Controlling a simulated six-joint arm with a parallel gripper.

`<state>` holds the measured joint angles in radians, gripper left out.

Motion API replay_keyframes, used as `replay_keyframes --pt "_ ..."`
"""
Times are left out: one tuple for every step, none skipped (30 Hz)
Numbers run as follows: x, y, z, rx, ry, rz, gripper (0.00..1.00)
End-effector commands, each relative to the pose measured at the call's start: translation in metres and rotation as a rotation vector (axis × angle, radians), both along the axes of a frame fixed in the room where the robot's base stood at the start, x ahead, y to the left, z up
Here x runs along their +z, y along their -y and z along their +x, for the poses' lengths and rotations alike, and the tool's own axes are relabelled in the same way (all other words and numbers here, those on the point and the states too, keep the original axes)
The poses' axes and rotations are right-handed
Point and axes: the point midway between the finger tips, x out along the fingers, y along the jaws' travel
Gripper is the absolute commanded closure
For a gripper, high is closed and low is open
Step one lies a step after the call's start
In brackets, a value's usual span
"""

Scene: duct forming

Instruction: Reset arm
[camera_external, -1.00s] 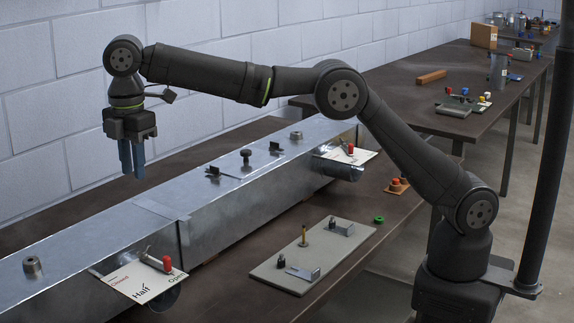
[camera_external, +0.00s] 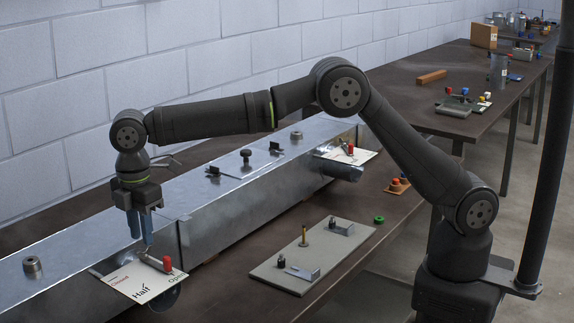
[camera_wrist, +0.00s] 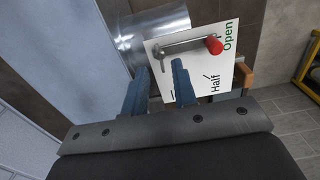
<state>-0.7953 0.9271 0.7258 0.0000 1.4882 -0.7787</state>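My gripper (camera_external: 140,228) is above the near end of the long metal duct (camera_external: 215,205), just over the lever with a red knob. In the wrist view its two blue fingers (camera_wrist: 158,80) are spread apart with nothing between them. The near lever's red knob (camera_external: 167,264) sits over a white plate (camera_external: 143,281) marked Closed, Half and Open. In the wrist view the red knob (camera_wrist: 214,46) is beside the word Open, past the fingertips and apart from them. A second lever with a red knob (camera_external: 351,149) is on another white plate at the duct's far end.
A grey board (camera_external: 290,272) with small metal fittings lies on the dark table in front of the duct. A green ring (camera_external: 379,220) and an orange part (camera_external: 398,184) lie near it. Knobs and small tabs stand up from the duct top.

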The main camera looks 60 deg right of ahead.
Motion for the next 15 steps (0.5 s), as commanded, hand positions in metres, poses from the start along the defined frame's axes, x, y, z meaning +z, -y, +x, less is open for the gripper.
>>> replay_keyframes --pt "-0.008 0.0 0.0 0.0 -0.002 -0.002 0.75" --pt "-0.012 0.0 0.0 0.0 -0.002 -0.002 0.75" --pt "-0.017 0.0 0.0 0.0 -0.002 -0.002 0.75" --pt "-0.02 0.0 0.0 0.0 -0.002 -0.002 0.75" --pt "-0.023 0.0 0.0 0.0 -0.001 -0.001 0.75" --pt "-0.026 0.0 0.0 0.0 -0.001 -0.001 0.75" --pt "-0.028 0.0 0.0 0.0 -0.001 -0.001 0.75" --pt "-0.029 0.0 0.0 0.0 -0.001 -0.001 0.75" --pt "-0.03 0.0 0.0 0.0 -0.001 -0.001 0.75" --pt "-0.031 0.0 0.0 0.0 -0.001 -0.001 0.75" --pt "-0.032 0.0 0.0 0.0 -0.001 -0.001 0.75" --pt "-0.032 0.0 0.0 0.0 -0.001 -0.001 0.75" --pt "-0.032 0.0 0.0 0.0 -0.001 -0.001 0.75" --pt "-0.032 0.0 0.0 0.0 -0.001 -0.001 0.75" --pt "-0.032 0.0 0.0 0.0 -0.001 -0.001 0.75"
